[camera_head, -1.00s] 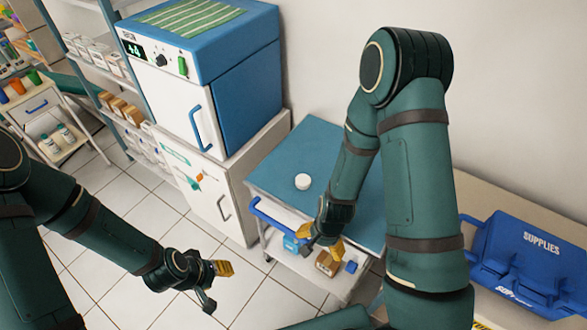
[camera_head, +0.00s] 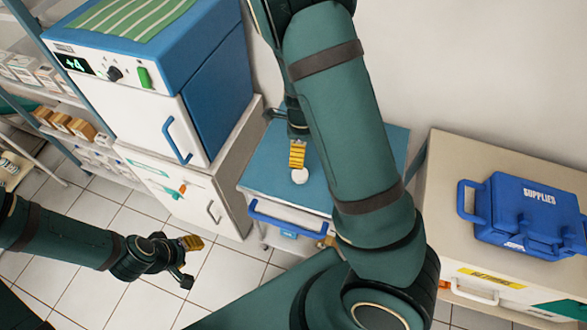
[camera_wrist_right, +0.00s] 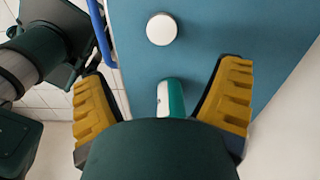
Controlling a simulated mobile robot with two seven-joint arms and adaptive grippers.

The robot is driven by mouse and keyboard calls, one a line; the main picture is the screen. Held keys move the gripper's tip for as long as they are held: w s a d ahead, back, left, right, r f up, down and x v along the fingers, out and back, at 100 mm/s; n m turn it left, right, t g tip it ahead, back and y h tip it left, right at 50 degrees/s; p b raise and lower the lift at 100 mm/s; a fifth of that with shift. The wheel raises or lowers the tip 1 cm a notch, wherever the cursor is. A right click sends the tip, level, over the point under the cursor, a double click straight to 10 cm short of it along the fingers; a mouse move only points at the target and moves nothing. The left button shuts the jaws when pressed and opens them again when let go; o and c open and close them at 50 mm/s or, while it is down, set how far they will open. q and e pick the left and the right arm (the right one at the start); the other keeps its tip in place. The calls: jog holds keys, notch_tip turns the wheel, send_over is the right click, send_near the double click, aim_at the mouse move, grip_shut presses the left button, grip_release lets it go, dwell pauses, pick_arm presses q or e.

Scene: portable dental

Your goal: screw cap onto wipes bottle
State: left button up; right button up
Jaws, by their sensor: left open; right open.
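A round white cap-like piece (camera_head: 299,177) lies on the blue top of a small cart. It also shows in the right wrist view (camera_wrist_right: 162,29), beyond the fingertips. A white and teal object (camera_wrist_right: 170,98) shows between the right fingers, partly hidden by the gripper body; I cannot tell if it is the wipes bottle. My right gripper (camera_head: 297,155) is over the cart top, its yellow finger beside the white piece in the head view. It is open in the wrist view (camera_wrist_right: 163,85). My left gripper (camera_head: 187,262) is open and empty over the floor, left of the cart.
The cart (camera_head: 262,165) has a blue handle (camera_head: 288,218) at its front. A blue and white appliance (camera_head: 150,90) on a cabinet stands to its left. A blue supplies case (camera_head: 528,215) sits on a counter at right. My right arm hides part of the cart top.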

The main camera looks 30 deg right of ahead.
jog(key=shift+s, duration=0.1)
jog(key=b, duration=0.3)
send_over(300, 173)
jog(key=f, duration=0.7)
jog(key=shift+s+a+f, duration=0.1)
jog(key=shift+s+f, duration=0.1)
jog(key=shift+f, duration=0.65)
notch_tip(300, 173, down, 5)
jog(key=shift+w+f+b, duration=0.1)
jog(key=shift+b, duration=0.8)
jog(key=c, duration=0.9)
